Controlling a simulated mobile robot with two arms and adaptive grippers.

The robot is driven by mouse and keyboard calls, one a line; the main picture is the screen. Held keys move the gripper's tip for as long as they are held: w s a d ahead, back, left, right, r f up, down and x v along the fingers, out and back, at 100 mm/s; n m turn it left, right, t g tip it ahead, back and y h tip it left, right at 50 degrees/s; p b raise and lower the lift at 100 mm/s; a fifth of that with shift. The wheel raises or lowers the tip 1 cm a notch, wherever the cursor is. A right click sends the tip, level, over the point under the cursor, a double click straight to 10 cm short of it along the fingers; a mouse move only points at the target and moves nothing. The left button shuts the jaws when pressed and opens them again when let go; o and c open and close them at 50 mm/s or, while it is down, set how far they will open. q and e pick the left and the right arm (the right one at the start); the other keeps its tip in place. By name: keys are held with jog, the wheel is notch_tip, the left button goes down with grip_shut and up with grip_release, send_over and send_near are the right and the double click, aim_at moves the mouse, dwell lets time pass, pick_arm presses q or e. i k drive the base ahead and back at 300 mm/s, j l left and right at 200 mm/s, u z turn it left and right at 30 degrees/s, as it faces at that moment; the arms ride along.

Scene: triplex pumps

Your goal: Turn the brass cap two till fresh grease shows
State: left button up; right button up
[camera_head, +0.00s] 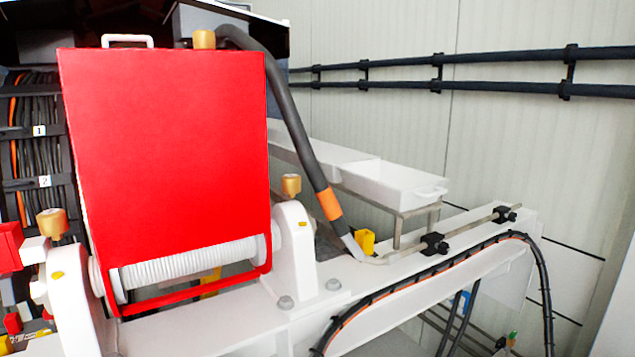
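Three brass caps show around a red panel (165,150). One brass cap (204,39) sits at the panel's top edge, beside a thick dark hose. Another brass cap (291,186) stands upright on the white bracket (293,250) right of the white ribbed roller. The third brass cap (52,223) stands on the left white bracket. None of the caps has a readable number, so I cannot tell which is cap two. No fresh grease is visible on them. Neither of my grippers is in view.
A dark hose (290,110) with an orange band runs down to a white beam (420,270). White trays (395,185) stand behind it. A cable rack (40,150) with tags 1 and 2 is at left. Black pipes (470,75) cross the wall.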

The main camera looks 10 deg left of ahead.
aim_at(291, 184)
jog(key=k+l+z, duration=0.2)
jog(key=k+l, duration=0.2)
jog(key=l, duration=0.25)
jog(key=k+l, duration=0.15)
jog(key=l, duration=0.15)
jog(key=k+l+z, duration=0.15)
jog(key=l, duration=0.2)
jog(key=k, duration=0.05)
